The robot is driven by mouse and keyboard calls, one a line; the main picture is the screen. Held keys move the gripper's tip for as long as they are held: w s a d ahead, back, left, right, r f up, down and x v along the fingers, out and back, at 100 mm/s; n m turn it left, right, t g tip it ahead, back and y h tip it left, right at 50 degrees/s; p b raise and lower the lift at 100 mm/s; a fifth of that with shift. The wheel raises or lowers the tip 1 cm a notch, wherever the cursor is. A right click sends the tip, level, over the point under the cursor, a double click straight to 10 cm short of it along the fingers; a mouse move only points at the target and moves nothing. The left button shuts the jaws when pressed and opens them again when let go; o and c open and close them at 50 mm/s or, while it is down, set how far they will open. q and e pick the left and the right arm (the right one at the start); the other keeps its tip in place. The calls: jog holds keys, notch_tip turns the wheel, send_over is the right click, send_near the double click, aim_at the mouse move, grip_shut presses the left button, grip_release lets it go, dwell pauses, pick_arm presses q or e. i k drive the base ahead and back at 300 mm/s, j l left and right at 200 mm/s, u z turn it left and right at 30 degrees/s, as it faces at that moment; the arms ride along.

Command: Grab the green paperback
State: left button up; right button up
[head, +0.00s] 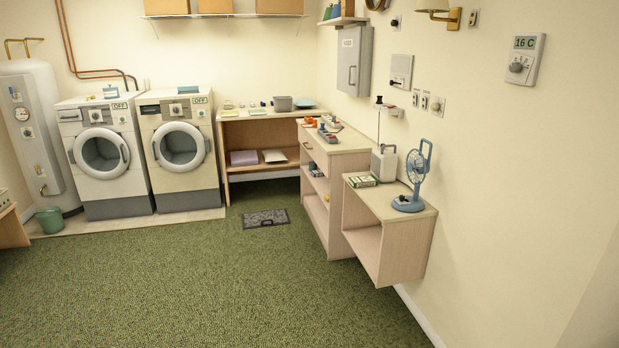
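A small green item with a pale cover panel (362,181), which looks like the green paperback, lies flat on top of the low wooden cabinet (418,215) at the right. It is near the cabinet's back left corner, in front of a white radio-like box (384,163) and left of a blue desk fan (413,178). Its title is too small to read. Neither of my grippers shows in the head view.
A taller shelf unit (349,142) with small items adjoins the low cabinet. Two washing machines (180,150) and a white tank (32,135) stand at the back left. A dark mat with a handle shape (265,218) lies on the green carpet (200,285), which is otherwise clear.

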aim_at(369, 181)
jog(key=i+z, duration=0.1)
jog(key=i, duration=0.75)
jog(key=i+j+z, duration=0.15)
jog(key=i, duration=0.7)
